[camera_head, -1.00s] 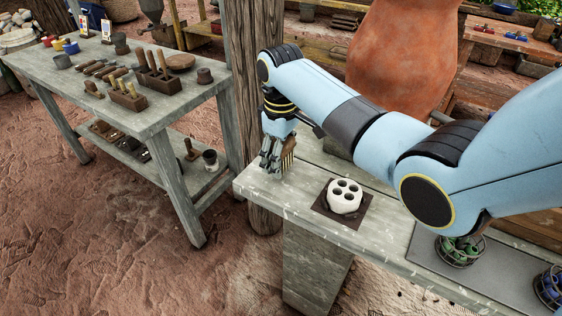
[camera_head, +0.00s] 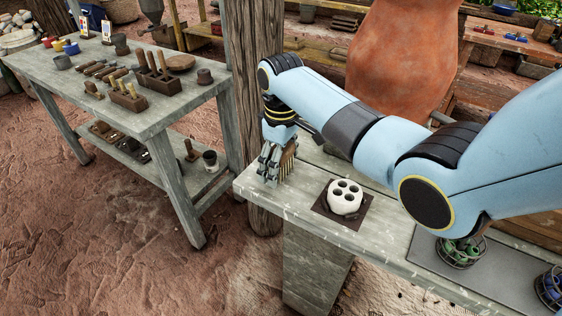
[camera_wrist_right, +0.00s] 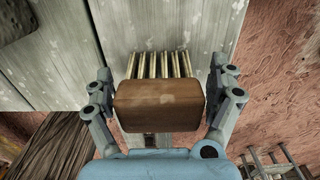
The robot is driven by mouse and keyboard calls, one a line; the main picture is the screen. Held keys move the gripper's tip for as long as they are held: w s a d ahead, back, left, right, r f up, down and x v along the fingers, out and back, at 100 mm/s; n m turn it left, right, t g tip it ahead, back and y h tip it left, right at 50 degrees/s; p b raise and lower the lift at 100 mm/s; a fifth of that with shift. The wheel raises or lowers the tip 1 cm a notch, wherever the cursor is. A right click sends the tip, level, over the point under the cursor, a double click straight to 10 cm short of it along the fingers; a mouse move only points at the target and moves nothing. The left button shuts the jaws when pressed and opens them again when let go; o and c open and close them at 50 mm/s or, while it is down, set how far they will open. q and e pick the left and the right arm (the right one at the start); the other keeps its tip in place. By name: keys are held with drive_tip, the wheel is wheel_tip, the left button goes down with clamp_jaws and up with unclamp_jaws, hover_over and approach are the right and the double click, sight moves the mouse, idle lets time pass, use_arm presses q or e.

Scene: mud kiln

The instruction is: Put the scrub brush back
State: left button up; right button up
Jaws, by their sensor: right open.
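The scrub brush (camera_wrist_right: 160,106) has a brown wooden block and pale bristles. In the wrist view it sits between the two fingers of my right gripper (camera_wrist_right: 165,90), with its bristles pointing away from the wrist toward the grey bench top. My right gripper (camera_head: 268,176) is open, with one finger on each side of the block. In the head view the brush (camera_head: 288,160) is partly hidden behind the fingers, low at the left end of the bench (camera_head: 300,215). I cannot tell whether the bristles touch the bench. My left gripper is out of view.
A white holder with holes (camera_head: 344,195) stands on a dark square mat (camera_head: 334,218) to the right. A wire basket with green items (camera_head: 460,252) is on a grey mat further right. Another table (camera_head: 120,100) with tools stands left, across a gap.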

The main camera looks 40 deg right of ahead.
wheel_tip(320, 180, up, 12)
drive_tip(key=shift+r+p, duration=0.1)
drive_tip(key=shift+p, duration=0.35)
idle(0.4)
